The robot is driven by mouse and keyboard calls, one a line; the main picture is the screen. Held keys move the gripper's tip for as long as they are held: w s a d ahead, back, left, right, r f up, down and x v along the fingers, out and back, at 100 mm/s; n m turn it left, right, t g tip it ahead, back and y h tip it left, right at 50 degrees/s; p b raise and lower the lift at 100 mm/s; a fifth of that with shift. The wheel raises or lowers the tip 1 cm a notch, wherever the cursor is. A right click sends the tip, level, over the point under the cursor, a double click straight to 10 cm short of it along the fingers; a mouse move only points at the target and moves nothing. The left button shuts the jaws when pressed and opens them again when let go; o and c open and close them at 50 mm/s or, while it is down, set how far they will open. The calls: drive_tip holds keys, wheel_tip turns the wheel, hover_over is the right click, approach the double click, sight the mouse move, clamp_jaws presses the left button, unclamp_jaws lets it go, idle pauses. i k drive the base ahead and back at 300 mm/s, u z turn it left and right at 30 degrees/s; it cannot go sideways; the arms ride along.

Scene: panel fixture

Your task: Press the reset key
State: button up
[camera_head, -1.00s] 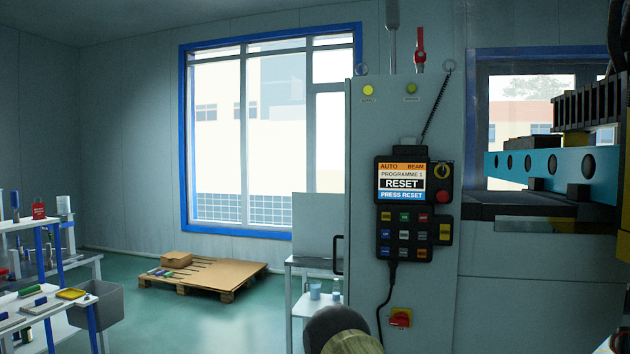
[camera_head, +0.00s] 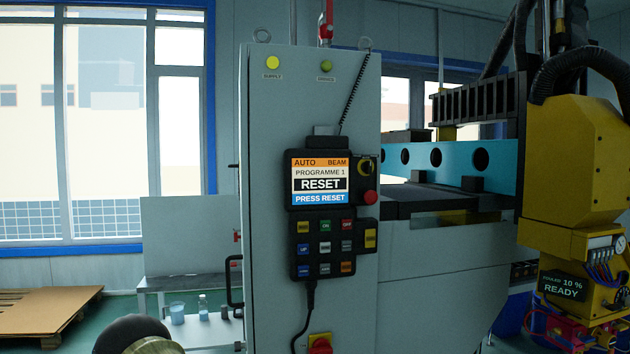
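A black control pendant (camera_head: 333,213) hangs on the front of the grey cabinet (camera_head: 270,130). Its screen (camera_head: 320,182) reads AUTO, BEAM, PROGRAMME 1, RESET and PRESS RESET. Most labels are too small to read, so I cannot tell which is the reset key. A dark rounded part of my arm shows at the bottom left; my gripper is not in view.
A red-and-yellow switch (camera_head: 320,344) is below. A yellow machine head (camera_head: 575,160) with a READY display stands right. A small table (camera_head: 190,283) and a pallet (camera_head: 45,315) are left.

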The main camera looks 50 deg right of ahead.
sight(302, 226)
drive_tip(key=z, duration=0.6)
drive_tip(key=i, duration=0.75)
drive_tip(key=z, duration=1.15)
drive_tip(key=i, duration=0.3)
drive_tip(key=z, duration=1.4)
drive_tip(key=k, duration=1.1)
drive_tip(key=u, duration=0.65)
